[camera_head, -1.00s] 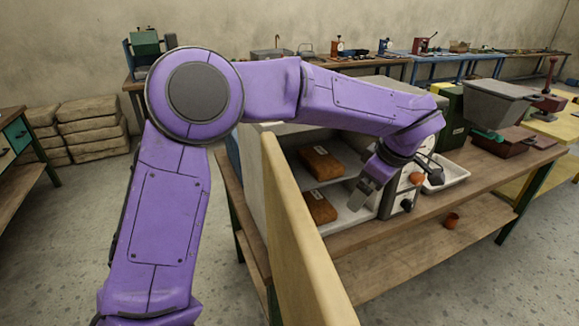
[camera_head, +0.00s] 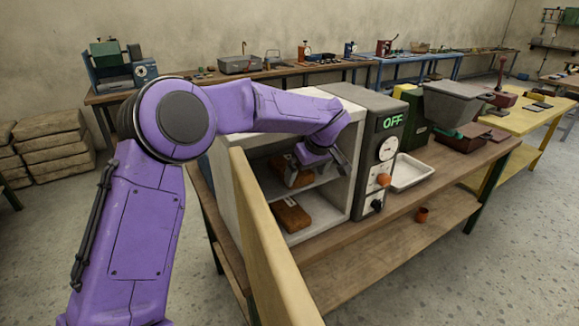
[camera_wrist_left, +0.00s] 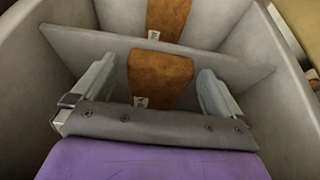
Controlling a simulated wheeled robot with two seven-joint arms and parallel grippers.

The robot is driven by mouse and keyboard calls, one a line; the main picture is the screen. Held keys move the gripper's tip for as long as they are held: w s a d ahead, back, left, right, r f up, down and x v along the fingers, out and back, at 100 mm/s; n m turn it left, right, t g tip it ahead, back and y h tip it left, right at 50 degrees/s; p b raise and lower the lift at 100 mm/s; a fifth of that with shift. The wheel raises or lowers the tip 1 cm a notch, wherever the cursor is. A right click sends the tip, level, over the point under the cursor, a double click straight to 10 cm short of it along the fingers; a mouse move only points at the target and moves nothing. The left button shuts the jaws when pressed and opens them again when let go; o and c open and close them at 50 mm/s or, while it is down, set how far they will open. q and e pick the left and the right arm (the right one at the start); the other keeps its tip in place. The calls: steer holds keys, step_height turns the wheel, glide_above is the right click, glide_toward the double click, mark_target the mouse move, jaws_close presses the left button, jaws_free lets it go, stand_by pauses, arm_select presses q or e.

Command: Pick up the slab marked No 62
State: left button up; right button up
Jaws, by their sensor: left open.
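My left gripper (camera_head: 308,170) reaches into the open white cabinet (camera_head: 228,187), at its upper shelf. In the left wrist view the open jaws (camera_wrist_left: 158,88) stand apart on both sides of a brown slab (camera_wrist_left: 158,76), with a gap on each side. This slab (camera_head: 285,167) is partly hidden by the gripper in the head view. A second brown slab (camera_head: 292,216) lies on the lower level; it also shows in the left wrist view (camera_wrist_left: 166,18). Each slab has a small white label, too small to read. My right gripper is not in view.
The cabinet's door (camera_head: 262,240) stands open toward me. A control panel (camera_head: 385,150) reading OFF is on the cabinet's right. The cabinet walls and shelf (camera_head: 322,179) are close around my gripper.

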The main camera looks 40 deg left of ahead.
arm_select(q)
steer(key=x, duration=0.2)
steer(key=shift+a+f, duration=0.1)
steer(key=shift+f, duration=0.25)
steer(key=c, duration=0.3)
steer(key=shift+r, duration=0.1)
steer(key=c, duration=0.7)
